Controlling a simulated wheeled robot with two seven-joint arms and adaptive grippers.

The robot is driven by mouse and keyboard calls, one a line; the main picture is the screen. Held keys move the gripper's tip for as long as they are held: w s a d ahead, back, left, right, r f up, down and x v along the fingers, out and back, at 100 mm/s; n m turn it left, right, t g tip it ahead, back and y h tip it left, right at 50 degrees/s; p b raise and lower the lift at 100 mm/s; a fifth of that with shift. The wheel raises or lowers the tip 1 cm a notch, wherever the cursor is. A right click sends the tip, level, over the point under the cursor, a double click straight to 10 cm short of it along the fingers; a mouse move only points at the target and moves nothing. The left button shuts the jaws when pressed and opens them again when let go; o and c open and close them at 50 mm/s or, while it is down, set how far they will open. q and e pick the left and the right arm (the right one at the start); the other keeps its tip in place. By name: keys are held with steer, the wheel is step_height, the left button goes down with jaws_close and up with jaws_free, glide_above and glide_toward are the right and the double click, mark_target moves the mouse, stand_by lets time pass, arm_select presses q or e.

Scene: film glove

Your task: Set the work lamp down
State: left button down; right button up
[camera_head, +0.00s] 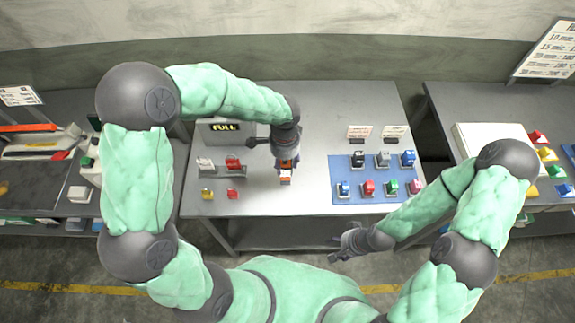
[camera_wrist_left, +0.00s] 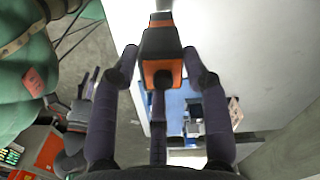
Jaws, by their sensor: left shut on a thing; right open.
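The work lamp (camera_head: 285,175), orange and black, is between the fingers of my left gripper (camera_head: 287,160), over the middle of the grey table (camera_head: 300,110). In the left wrist view the lamp (camera_wrist_left: 162,50) sits between the dark fingers of the same gripper (camera_wrist_left: 162,75), which is shut on it. I cannot tell whether the lamp touches the table top. The gripper hides its upper part in the head view. My right gripper (camera_head: 352,243) is open and empty, in front of the table's front edge.
A blue mat (camera_head: 376,174) with several coloured items lies right of the lamp. On the left stand a "FULL" display (camera_head: 224,128) and several small red, white and yellow items. Bare table lies between them. Side tables stand left and right.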

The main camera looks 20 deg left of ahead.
arm_select(q)
steer(key=shift+w+d+f, duration=0.2)
steer(key=shift+w+f, duration=0.3)
steer(key=shift+f, duration=0.5)
steer(key=shift+w+f, duration=0.1)
steer(key=shift+f, duration=1.35)
steer(key=c, duration=0.6)
jaws_free()
steer(key=shift+r, duration=0.1)
step_height(320, 180, up, 12)
steer(key=shift+r+p, duration=0.1)
steer(key=shift+p, duration=0.2)
